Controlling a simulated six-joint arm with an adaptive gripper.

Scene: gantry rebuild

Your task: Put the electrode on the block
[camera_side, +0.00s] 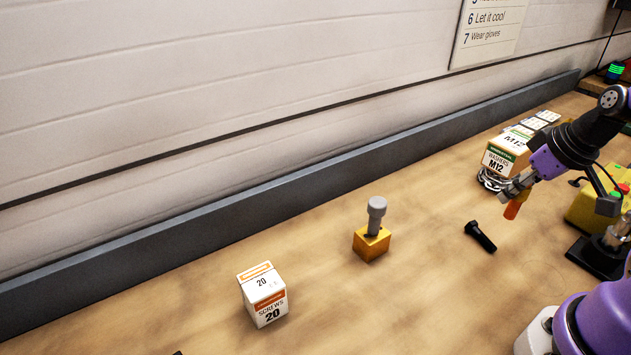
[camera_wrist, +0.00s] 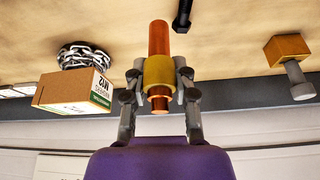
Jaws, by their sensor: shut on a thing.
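The electrode (camera_wrist: 159,38) is a copper-orange rod with a yellow collar. My gripper (camera_wrist: 158,74) is shut on the collar, one finger on each side. In the side view my gripper (camera_side: 516,188) is at the right, holding the electrode (camera_side: 512,210) tilted above the table, with its orange end downward. The block (camera_side: 370,247) is a small yellow-orange cube on the table, left of and apart from my gripper. A grey peg with a wider head (camera_side: 376,212) stands on it. In the wrist view the block (camera_wrist: 284,52) is at the right.
A black bolt (camera_side: 480,236) lies between block and gripper. A washers box (camera_side: 505,153) and a chain (camera_side: 492,180) are behind my gripper. A screws box (camera_side: 264,297) stands front left. A grey rail (camera_side: 250,222) runs along the wall. Yellow equipment (camera_side: 590,208) is at right.

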